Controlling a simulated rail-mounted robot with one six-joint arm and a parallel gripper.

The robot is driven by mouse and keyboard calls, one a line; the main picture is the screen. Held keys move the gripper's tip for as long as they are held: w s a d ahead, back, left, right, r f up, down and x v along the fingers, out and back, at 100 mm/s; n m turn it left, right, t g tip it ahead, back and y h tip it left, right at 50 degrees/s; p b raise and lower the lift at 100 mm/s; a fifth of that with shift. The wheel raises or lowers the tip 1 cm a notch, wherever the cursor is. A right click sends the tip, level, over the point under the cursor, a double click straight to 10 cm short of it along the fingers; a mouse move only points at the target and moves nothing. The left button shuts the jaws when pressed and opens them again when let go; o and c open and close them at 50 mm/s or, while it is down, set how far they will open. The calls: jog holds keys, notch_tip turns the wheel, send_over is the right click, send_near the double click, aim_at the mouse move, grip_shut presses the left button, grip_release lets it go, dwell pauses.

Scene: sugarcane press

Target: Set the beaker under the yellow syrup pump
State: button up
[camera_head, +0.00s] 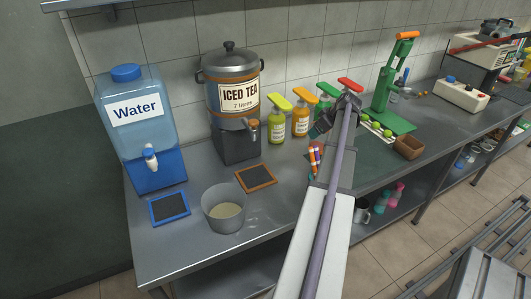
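The yellow syrup pump (278,125) stands upright on the steel counter, right of the iced tea dispenser, with a yellow-green pump head. No beaker can be made out clearly. A wide grey see-through vessel (223,211) with a pale bottom stands at the counter's front left; I cannot tell whether it is the beaker. My gripper (318,131) is over the counter, right of the yellow and orange pumps. It is small, dark and partly hidden by my arm, so its opening and anything in it cannot be made out.
An orange pump (301,120), a green pump (325,97) and a red pump (350,85) stand right of the yellow one. The water dispenser (139,125) and iced tea dispenser (235,140) stand left. A green press (390,95) is at the right. Counter before the yellow pump looks clear.

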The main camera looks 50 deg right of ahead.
jog(key=shift+w+a, duration=0.2)
jog(key=shift+w, duration=0.15)
jog(key=shift+a+n, duration=0.15)
jog(key=shift+n, duration=0.25)
jog(key=shift+w+f, duration=0.1)
jog(key=shift+f, duration=0.05)
jog(key=w+f+b, duration=0.2)
jog(key=w, duration=0.2)
jog(key=w+f+b, duration=0.3)
jog(key=w, duration=0.2)
jog(key=w+f+b, duration=0.3)
jog(key=w, duration=0.1)
jog(key=shift+w+a+f, duration=0.1)
jog(key=shift+w+a, duration=0.05)
jog(key=shift+w, duration=0.25)
jog(key=o, duration=1.2)
jog(key=shift+o, duration=0.2)
jog(key=p+v, duration=1)
jog(key=v, duration=0.2)
jog(key=shift+r, duration=0.25)
